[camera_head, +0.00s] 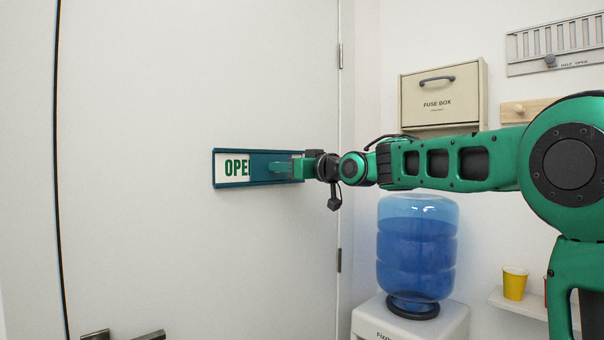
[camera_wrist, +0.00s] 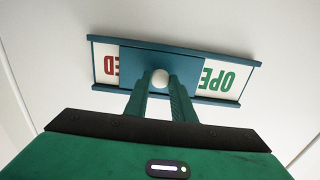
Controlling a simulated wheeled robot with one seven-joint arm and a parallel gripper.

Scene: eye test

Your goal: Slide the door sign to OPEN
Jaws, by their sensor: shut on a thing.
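The door sign has a long teal frame (camera_head: 232,183), fixed to the white door; it also shows upside down in the wrist view (camera_wrist: 205,50). A teal sliding panel (camera_wrist: 138,62) covers its middle. Green letters "OPE" (camera_head: 236,168) show left of the panel in the head view. In the wrist view, red letters "ED" show on the left and green letters on the right (camera_wrist: 217,78). My gripper (camera_head: 276,168) is shut on the panel's pale round knob (camera_wrist: 160,77), one finger on each side. In the head view, my gripper hides the knob and the sign's right part.
The door (camera_head: 190,90) has handles at the lower left (camera_head: 125,336). Right of it are a fuse box (camera_head: 438,95), a water cooler with a blue bottle (camera_head: 416,250), a shelf with a yellow cup (camera_head: 514,284), and another slider board (camera_head: 556,44). The door around the sign is clear.

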